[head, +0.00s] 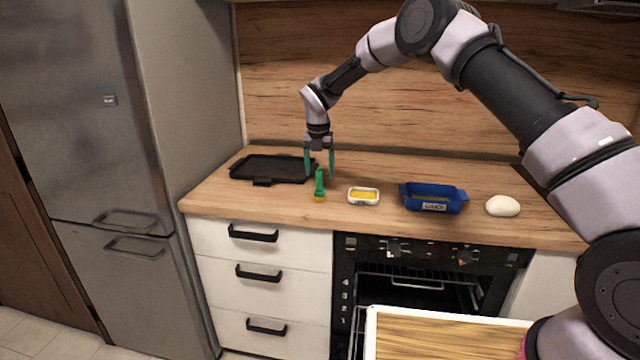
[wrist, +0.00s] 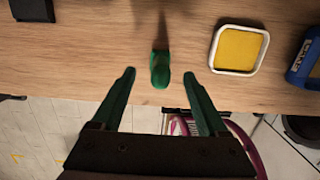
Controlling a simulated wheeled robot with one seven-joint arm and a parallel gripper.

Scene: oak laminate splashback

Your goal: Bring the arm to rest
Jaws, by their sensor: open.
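My arm reaches in from the right in the head view and extends over the wooden counter (head: 300,218). My gripper (head: 319,176) points down above the counter, with its two green fingers apart and nothing between them. A green brush-like thing with a yellowish lower end (head: 320,186) stands on the counter just in front of the gripper. In the wrist view the open fingers (wrist: 162,75) lie either side of the green thing's top (wrist: 160,69), which appears just beyond them. I cannot tell the exact height gap.
A black tray (head: 272,169) lies left of the gripper. A white dish with yellow contents (head: 363,195), a blue dish (head: 433,198) and a white round lump (head: 502,206) stand to the right. The oven door is open below, with a wooden board (head: 440,340) in front. A fridge (head: 90,120) stands left.

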